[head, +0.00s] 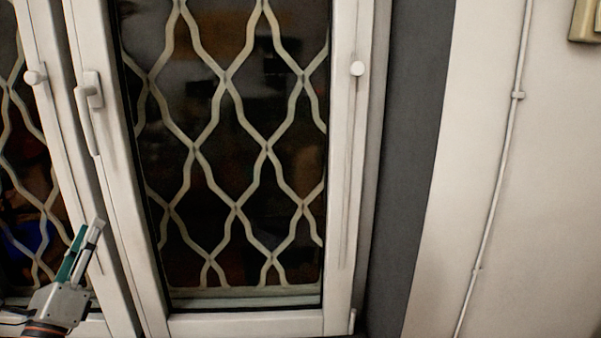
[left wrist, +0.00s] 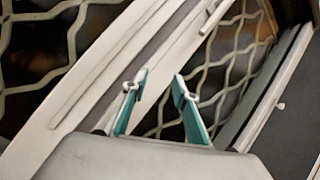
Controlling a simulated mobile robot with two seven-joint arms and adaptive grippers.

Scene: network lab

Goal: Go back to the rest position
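My left gripper (head: 88,229) is at the lower left of the head view, its fingers pointing up in front of the white window frame. In the left wrist view the gripper (left wrist: 159,80) shows two teal-lined fingers standing apart with nothing between them, so it is open and empty. The window frame and grille are beyond the fingertips, and no contact with them shows. My right gripper is in neither view.
A white window (head: 344,180) with a wavy grille (head: 193,148) fills the left and middle of the head view. Its handle (head: 85,110) sticks out above my left gripper. A pale wall with a thin conduit (head: 500,165) is on the right.

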